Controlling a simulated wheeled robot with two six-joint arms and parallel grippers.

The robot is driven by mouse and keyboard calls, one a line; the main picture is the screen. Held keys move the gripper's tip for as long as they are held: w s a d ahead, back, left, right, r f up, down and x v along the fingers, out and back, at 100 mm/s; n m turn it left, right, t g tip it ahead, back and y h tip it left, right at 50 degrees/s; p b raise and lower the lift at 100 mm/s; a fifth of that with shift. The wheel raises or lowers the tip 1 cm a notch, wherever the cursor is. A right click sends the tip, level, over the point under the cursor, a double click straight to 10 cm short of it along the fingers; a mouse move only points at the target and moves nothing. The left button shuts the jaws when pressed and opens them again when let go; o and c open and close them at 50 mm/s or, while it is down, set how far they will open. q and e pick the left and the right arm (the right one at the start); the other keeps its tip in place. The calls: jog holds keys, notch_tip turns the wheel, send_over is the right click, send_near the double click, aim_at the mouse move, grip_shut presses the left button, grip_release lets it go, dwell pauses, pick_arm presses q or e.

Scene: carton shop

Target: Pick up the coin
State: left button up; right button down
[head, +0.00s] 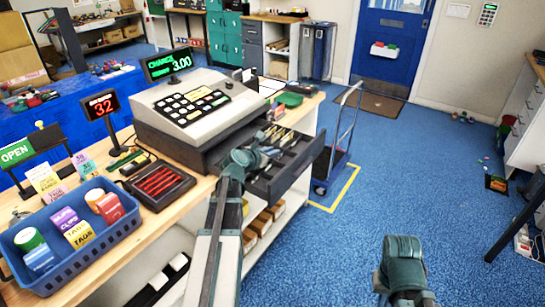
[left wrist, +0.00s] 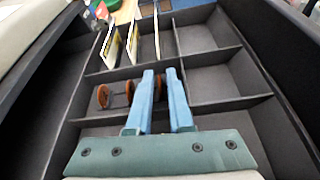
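The open cash drawer (head: 290,170) juts out under the register, its dark tray divided into compartments. Copper-brown coins stand on edge in one compartment in the left wrist view. One coin (left wrist: 103,96) is at the left, another (left wrist: 128,88) beside it, and a third (left wrist: 159,88) shows partly between my fingers. My left gripper (head: 262,155) reaches down into the drawer. In the left wrist view its two blue fingers (left wrist: 161,76) are a narrow gap apart, around that third coin; no firm contact shows. Part of my right arm shows at the lower right, without its fingers.
Banknotes (left wrist: 130,42) stand in compartments beyond the coins; compartments to their right look empty. The register (head: 190,105) stands behind the drawer. A card tray (head: 158,184) and blue basket (head: 75,240) are on the counter. A hand cart (head: 335,165) stands beyond the drawer; blue floor right is mostly clear.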

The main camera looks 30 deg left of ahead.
pick_arm(q)
grip_shut()
dwell(0.4)
notch_tip(320, 180, up, 10)
jog(key=p, duration=1)
